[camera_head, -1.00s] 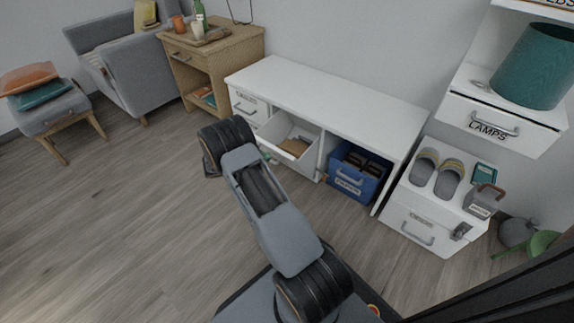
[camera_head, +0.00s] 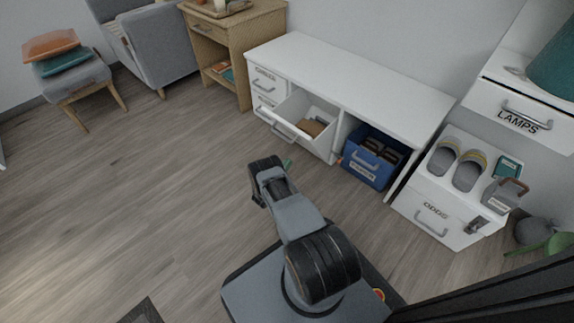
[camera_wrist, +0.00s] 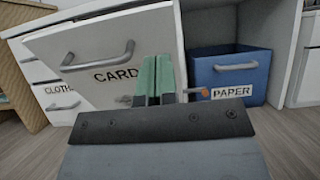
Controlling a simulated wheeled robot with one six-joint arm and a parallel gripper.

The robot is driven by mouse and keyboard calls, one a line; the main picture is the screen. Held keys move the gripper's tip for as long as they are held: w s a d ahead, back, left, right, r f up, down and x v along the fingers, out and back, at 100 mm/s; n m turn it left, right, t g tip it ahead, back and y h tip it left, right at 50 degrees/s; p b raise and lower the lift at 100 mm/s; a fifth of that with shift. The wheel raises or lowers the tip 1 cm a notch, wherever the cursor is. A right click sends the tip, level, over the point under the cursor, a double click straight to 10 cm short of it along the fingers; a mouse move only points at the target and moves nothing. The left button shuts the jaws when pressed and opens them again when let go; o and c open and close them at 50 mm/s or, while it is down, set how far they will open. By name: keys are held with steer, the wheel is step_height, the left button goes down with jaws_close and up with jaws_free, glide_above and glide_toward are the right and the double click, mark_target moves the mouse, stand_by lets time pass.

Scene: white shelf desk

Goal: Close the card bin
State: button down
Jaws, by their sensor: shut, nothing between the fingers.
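The card bin is a white pull-out bin in the low white desk, labelled CARD; its front panel (camera_wrist: 100,42) leans outward with a grey handle. In the head view the bin (camera_head: 302,139) stands open, with brown contents visible inside. My gripper (camera_wrist: 158,62) has green fingers, held together and empty. In the wrist view the fingers are in front of the right part of the bin's panel and hide the end of its label. In the head view the green fingertips (camera_head: 287,163) show just below the bin front. I cannot tell whether they touch it.
A blue PAPER bin (camera_head: 369,158) sits right of the card bin. A closed CLOTHS drawer (camera_wrist: 58,92) is at its left. The white ODDS box (camera_head: 437,213) with slippers on top stands farther right. The wooden floor in front is clear.

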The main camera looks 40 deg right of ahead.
steer(key=b+x, duration=0.1)
steer(key=x, duration=0.9)
steer(key=shift+d+r+b, duration=0.2)
steer(key=shift+b, duration=0.15)
